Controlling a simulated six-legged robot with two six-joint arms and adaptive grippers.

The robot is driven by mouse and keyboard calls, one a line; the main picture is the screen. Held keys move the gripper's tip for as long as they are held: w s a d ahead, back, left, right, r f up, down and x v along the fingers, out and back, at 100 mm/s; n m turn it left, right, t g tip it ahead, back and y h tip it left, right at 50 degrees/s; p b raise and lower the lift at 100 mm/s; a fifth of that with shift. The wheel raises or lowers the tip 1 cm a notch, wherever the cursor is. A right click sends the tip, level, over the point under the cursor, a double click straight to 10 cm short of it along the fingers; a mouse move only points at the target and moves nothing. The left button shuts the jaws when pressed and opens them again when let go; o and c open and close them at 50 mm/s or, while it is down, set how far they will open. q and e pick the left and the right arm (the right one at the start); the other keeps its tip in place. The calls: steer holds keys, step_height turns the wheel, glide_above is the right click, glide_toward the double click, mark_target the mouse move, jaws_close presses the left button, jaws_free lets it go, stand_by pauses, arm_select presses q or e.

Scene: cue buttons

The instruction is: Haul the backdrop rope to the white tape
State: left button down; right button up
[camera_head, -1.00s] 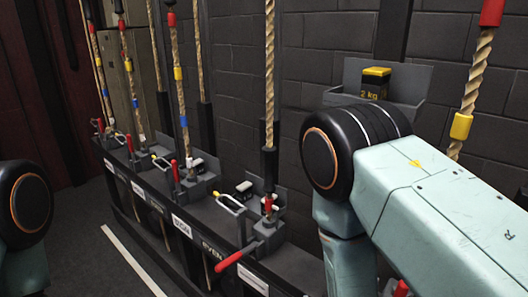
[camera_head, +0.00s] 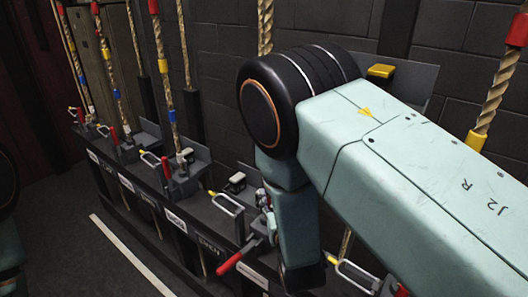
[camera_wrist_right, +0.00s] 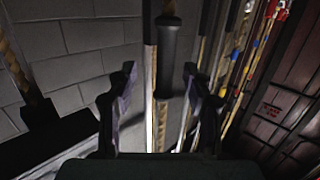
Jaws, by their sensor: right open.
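Several tan ropes hang over a low dark rail (camera_head: 150,205). One rope (camera_head: 265,25) passes behind my right arm, which hides its lower part. Others carry coloured bands, such as a rope with yellow and blue tape (camera_head: 165,75). I cannot tell which is the backdrop rope; the rail labels are too small to read. No white tape band is clear. In the right wrist view my right gripper (camera_wrist_right: 158,105) is open, with a dark sleeve (camera_wrist_right: 168,50) in line with the gap between its fingers. Contact is not visible. My left gripper is out of view.
A red-handled lever (camera_head: 230,263) sticks out from the rail's front, with pale metal loops beside it. A grey bracket holds a yellow-topped weight (camera_head: 381,71) behind my right arm. A dark block wall stands behind. The floor with a white line (camera_head: 130,255) is clear.

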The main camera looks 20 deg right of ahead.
steer(key=shift+t, duration=0.7)
steer(key=w+r, duration=0.1)
steer(key=w, duration=0.2)
steer(key=w+r, duration=0.1)
steer(key=w, duration=0.2)
steer(key=w+r, duration=0.1)
steer(key=w, duration=0.1)
steer(key=shift+w+d+r, duration=0.2)
steer(key=shift+w+r, duration=0.1)
steer(key=shift+w, duration=0.1)
steer(key=shift+w+a+r, duration=0.1)
steer(key=shift+w+a, duration=0.05)
steer(key=shift+w, duration=0.15)
steer(key=shift+s, duration=0.1)
steer(key=c, duration=0.8)
jaws_close()
